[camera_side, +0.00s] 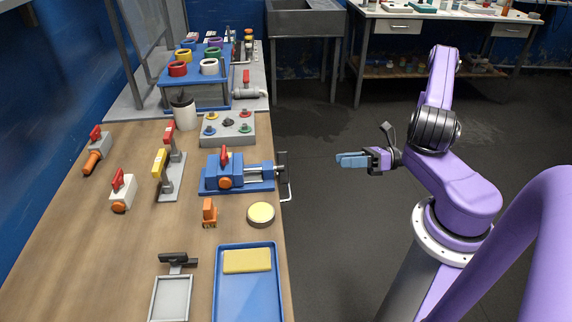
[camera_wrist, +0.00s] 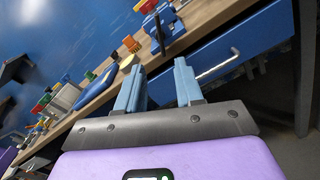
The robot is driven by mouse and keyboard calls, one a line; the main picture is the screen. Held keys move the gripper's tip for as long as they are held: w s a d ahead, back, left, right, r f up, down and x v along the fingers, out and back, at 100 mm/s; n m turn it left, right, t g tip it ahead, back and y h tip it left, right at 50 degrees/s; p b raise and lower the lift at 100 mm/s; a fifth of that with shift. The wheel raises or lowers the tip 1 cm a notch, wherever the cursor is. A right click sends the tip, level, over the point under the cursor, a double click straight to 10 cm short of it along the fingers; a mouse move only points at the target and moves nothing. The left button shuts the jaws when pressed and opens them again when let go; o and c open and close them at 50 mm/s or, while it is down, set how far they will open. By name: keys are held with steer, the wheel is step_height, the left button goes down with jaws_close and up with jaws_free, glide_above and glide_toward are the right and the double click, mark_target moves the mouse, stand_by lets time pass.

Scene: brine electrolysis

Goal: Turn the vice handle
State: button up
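The blue vice (camera_side: 237,172) is fixed near the right edge of the wooden bench, with a red lever and an orange round part on it. Its dark bar handle (camera_side: 281,166) is at the screw's right end, by the bench edge. In the wrist view the vice (camera_wrist: 170,22) is at the top, with the dark handle (camera_wrist: 158,36) standing upright ahead of the fingers. My gripper (camera_side: 342,160) is out over the floor, right of the handle and clear of it. In the wrist view its two blue fingers (camera_wrist: 158,72) are apart with nothing between them.
A silver drawer pull (camera_wrist: 220,66) sticks out from the blue bench front, close to the vice handle. A yellow-topped round tin (camera_side: 261,213), an orange part (camera_side: 209,212) and a blue tray (camera_side: 219,300) are nearby. The space between gripper and bench is free.

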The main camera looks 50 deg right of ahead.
mark_target(286, 167)
steer(key=x, duration=1.7)
steer(key=shift+a+f, duration=0.1)
jaws_close()
